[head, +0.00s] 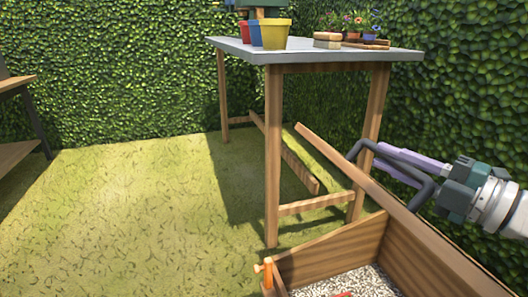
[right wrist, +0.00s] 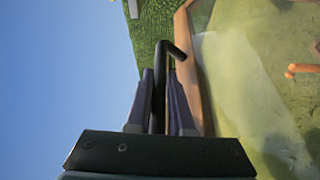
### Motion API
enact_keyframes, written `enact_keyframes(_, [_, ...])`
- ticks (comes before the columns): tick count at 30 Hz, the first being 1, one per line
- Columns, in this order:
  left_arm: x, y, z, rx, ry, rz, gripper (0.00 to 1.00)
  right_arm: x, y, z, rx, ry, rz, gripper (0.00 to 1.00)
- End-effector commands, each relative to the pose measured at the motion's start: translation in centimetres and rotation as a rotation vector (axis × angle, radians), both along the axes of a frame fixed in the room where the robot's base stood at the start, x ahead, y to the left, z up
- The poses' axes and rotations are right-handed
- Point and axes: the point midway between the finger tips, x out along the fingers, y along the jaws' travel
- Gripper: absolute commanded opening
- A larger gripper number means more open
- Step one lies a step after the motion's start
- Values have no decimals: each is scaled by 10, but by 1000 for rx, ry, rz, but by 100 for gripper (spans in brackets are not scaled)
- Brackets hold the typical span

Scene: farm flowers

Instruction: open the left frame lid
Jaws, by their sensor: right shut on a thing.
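A wooden planter frame (head: 335,247) stands at the bottom right of the head view, with pale gravel (head: 345,284) inside. A long wooden lid rail (head: 400,217) runs diagonally above it, tilted; how far the lid is raised is hard to tell. A dark bent handle (head: 424,192) is at the rail's outer side. My right gripper (head: 380,157), with purple fingers, is shut on this handle. In the right wrist view the handle (right wrist: 160,95) passes between the fingers, beside the wooden rail (right wrist: 191,80). My left gripper is not in view.
A grey-topped table (head: 320,55) behind carries coloured pots (head: 274,33) and small flowers (head: 360,22). Hedges (head: 120,70) close the back and right. Open grass (head: 130,210) lies left.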

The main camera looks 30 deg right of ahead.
Motion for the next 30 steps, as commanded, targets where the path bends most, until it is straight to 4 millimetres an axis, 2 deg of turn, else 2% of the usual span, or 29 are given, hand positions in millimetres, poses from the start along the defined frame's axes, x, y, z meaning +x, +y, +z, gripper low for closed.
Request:
enact_keyframes(10, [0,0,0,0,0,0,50,0,0,1,1,-3,3,0])
enact_keyframes(11, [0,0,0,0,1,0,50,0,0,1,1,-3,3,21])
enact_keyframes(18, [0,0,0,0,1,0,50,0,0,1,1,-1,1,48])
enact_keyframes(26, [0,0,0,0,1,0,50,-1,-1,1,1,0,0,50])
enact_keyframes(30, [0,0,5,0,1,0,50,-13,-3,1,3,3,-2,50])
